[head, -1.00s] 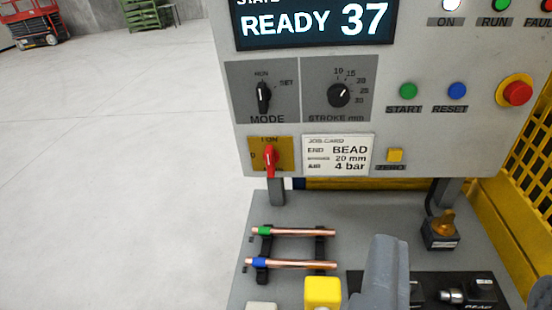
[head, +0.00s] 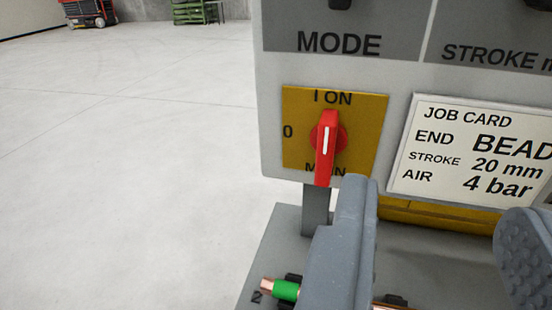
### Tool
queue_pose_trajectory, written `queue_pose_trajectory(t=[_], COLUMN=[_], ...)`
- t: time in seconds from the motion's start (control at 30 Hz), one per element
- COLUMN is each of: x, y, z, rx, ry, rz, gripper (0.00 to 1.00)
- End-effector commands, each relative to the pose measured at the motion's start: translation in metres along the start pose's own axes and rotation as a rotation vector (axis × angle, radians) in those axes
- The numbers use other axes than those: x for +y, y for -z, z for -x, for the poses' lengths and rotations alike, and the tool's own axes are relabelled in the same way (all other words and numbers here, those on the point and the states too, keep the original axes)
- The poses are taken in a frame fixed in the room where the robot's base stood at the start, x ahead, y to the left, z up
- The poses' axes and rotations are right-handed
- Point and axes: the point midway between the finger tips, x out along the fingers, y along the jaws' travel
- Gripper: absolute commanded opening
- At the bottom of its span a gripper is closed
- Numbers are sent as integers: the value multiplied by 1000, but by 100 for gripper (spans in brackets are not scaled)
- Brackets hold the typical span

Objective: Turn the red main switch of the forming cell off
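The red main switch (head: 327,143) sits on a yellow plate (head: 365,115) at the lower left of the grey panel. Its handle stands nearly upright, with its white line toward the "I ON" mark at the top; the "0" mark is on the left. The lower tip of the handle partly covers the "MAIN" label. My gripper (head: 440,215) is open, with its two grey fingers wide apart and nothing seen between them. The left fingertip appears just below and right of the handle; I cannot tell whether they touch.
A job card (head: 472,150) is right of the switch, and the mode label (head: 339,43) is above. Below, a copper tube with a green band (head: 286,290) lies on the grey bench, partly hidden by my left finger. Open floor (head: 120,180) lies to the left.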

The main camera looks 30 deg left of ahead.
Motion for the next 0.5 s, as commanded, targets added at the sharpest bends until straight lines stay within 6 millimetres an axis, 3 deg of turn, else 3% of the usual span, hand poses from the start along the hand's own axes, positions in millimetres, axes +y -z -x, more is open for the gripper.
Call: queue_pose_trajectory(t=[0.03,0.2,0.5], x=[-12,-36,-47], y=[-19,-60,-75], z=[-8,-20,-31], rx=[2,34,56], ry=[17,50,65], rz=[2,4,4], gripper=[36,36,36])
